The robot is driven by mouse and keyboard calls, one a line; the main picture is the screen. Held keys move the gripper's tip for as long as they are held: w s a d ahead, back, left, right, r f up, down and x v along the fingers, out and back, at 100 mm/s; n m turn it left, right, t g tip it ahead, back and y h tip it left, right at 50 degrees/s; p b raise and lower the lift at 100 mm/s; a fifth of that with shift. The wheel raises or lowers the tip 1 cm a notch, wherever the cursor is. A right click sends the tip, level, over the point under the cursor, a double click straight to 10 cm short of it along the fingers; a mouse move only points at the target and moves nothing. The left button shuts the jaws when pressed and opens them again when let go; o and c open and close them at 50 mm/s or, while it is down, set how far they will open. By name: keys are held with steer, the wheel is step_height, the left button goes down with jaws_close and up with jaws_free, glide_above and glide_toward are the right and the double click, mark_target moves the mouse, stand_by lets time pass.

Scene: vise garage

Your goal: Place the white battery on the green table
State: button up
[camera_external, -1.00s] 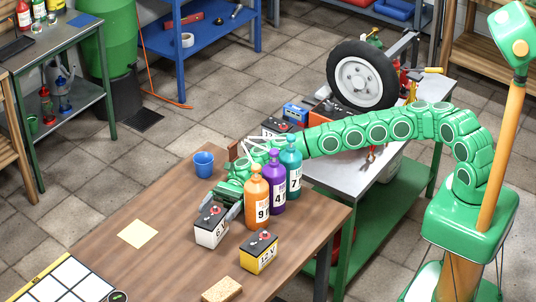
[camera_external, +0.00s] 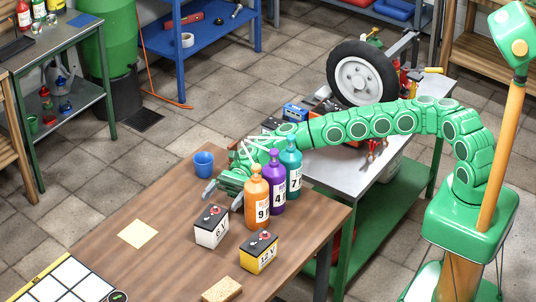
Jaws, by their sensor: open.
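The white battery (camera_external: 209,231) stands upright on the brown wooden table (camera_external: 170,225), with a black top, a red cap and "6 V" on its front. My gripper (camera_external: 222,195) is open and empty. It is behind the battery in the picture, apart from it, and left of the bottles. A bench with a green frame and lower shelf (camera_external: 375,232) and a light grey top (camera_external: 345,180) stands to the right, under my arm. No other table here looks clearly green on top.
An orange bottle (camera_external: 257,203), a purple bottle (camera_external: 278,187) and a teal bottle (camera_external: 293,170) stand close to my gripper. A yellow battery (camera_external: 259,252), a blue cup (camera_external: 204,164) and a sponge (camera_external: 222,290) are on the wooden table. A wheel (camera_external: 360,78) crowds the grey bench.

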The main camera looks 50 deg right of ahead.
steer(key=shift+r, duration=2.2)
steer(key=c, duration=0.3)
steer(key=shift+f, duration=0.15)
steer(key=shift+s+a+f, duration=0.15)
steer(key=shift+a+f, duration=0.05)
steer(key=shift+f, duration=0.65)
